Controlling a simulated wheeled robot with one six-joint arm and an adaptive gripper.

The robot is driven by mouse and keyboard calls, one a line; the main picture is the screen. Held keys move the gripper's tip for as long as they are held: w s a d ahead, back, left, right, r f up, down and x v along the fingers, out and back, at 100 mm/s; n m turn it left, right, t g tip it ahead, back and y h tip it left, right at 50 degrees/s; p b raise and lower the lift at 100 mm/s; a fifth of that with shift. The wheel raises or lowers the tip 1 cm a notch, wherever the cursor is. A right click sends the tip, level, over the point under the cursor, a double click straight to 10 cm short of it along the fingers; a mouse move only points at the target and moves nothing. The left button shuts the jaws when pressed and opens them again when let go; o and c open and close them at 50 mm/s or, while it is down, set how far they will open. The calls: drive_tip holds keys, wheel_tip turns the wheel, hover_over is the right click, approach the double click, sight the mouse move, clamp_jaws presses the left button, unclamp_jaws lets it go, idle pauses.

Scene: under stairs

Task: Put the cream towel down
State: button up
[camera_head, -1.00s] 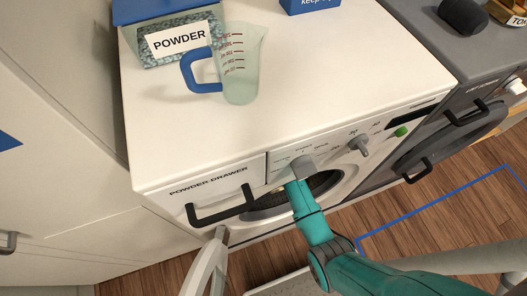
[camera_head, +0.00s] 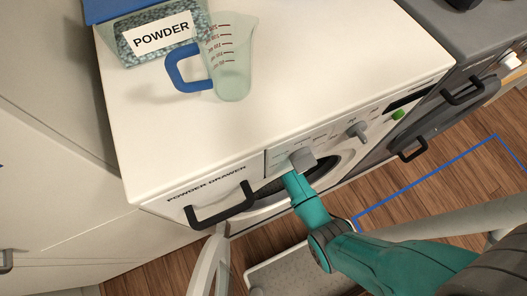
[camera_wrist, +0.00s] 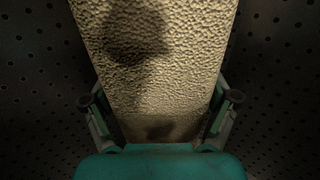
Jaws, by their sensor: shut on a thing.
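The cream towel (camera_wrist: 155,60) fills the middle of the wrist view, a bumpy cream cloth running up from between my fingers. My gripper (camera_wrist: 160,115) is shut on it, with one finger at each side of the cloth. Dark walls with rows of small holes, like a washer drum, surround it in the wrist view. In the head view my teal arm reaches to the front of the white washing machine (camera_head: 300,80), at its round door opening. The gripper and the towel are hidden there inside or behind the machine's front.
A measuring jug (camera_head: 232,70) with a blue handle and a powder box (camera_head: 160,40) stand on the machine top. The powder drawer handle (camera_head: 220,208) and control knobs (camera_head: 303,158) are close to my arm. A grey machine (camera_head: 440,110) adjoins at right. Blue tape (camera_head: 430,180) marks the wooden floor.

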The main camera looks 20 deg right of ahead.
drive_tip(key=shift+f, duration=0.25)
drive_tip(key=o, duration=1.5)
drive_tip(key=shift+c, duration=0.2)
wheel_tip(320, 180, up, 9)
drive_tip(key=shift+f, duration=0.1)
